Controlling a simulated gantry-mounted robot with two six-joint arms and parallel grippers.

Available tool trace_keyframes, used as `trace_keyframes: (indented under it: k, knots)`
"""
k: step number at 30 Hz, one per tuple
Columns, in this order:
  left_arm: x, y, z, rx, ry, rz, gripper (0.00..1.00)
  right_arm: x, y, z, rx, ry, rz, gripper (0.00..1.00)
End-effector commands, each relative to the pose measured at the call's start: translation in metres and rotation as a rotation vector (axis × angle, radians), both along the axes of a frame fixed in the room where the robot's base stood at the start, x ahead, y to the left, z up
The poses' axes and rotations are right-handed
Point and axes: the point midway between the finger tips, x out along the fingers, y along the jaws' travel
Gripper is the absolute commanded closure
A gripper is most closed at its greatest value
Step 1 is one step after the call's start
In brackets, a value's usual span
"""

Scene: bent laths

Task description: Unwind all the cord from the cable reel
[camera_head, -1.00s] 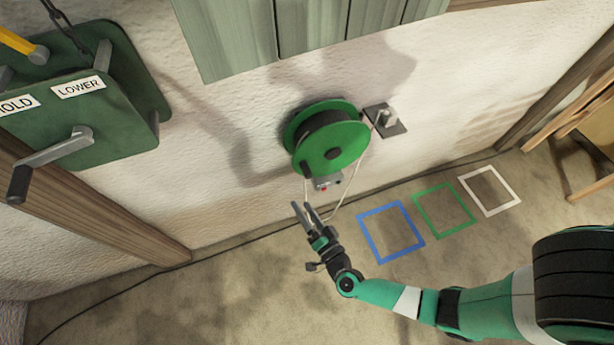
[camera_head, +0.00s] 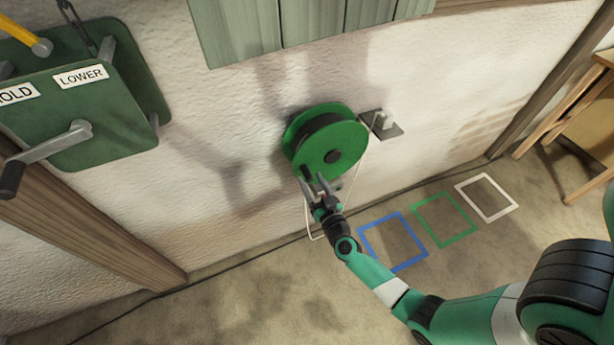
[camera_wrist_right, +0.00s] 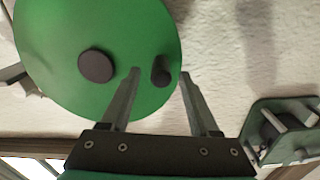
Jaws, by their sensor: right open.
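The green cable reel (camera_head: 332,150) is mounted on the pale wall, with a dark hub at its face centre. A dark crank knob (camera_wrist_right: 161,72) sticks out near the rim of its face. A pale cord (camera_head: 308,218) hangs in a loop below the reel and runs up its right side towards a grey wall bracket (camera_head: 385,125). My right gripper (camera_head: 313,180) is open at the reel's lower edge. In the right wrist view its fingers (camera_wrist_right: 160,74) lie on either side of the knob, apparently not touching it. My left gripper is out of view.
A dark green panel (camera_head: 85,105) with a crank and a LOWER label is at left. Blue (camera_head: 393,243), green (camera_head: 445,218) and white (camera_head: 487,197) square outlines lie on the floor. Green boards (camera_head: 320,25) hang above the reel. A wooden stand (camera_head: 575,110) is at right.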

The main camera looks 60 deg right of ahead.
Motion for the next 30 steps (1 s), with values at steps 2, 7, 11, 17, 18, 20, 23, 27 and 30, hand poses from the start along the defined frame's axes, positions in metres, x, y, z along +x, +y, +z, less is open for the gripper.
trace_keyframes:
  k: [2, 7, 11, 17, 18, 20, 23, 27, 30]
  knots:
    - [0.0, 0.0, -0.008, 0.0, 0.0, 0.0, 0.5, 0.012, -0.011, -0.002, -0.001, -0.003, -0.001, 0.38]
    - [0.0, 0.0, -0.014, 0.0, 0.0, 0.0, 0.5, 0.027, -0.024, -0.001, -0.001, -0.001, 0.0, 0.38]
    - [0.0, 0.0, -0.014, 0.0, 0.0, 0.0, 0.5, 0.029, -0.026, 0.0, 0.001, 0.001, 0.0, 0.38]
    - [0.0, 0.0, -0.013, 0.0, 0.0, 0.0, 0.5, 0.029, -0.026, 0.0, 0.001, 0.001, 0.0, 0.43]
    - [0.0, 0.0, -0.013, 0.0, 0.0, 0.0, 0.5, 0.029, -0.026, 0.0, 0.001, 0.001, 0.0, 0.51]
    - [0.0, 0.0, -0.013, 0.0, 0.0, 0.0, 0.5, 0.029, -0.026, 0.0, 0.001, 0.001, 0.0, 0.61]
    - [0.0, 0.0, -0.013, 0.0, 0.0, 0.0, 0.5, 0.029, -0.026, 0.0, 0.001, 0.001, 0.0, 0.79]
    - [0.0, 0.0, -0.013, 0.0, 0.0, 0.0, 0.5, 0.029, -0.026, 0.0, 0.001, 0.001, 0.0, 1.0]
    - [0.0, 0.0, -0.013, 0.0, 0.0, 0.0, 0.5, 0.029, -0.026, 0.0, 0.001, 0.001, 0.0, 1.0]
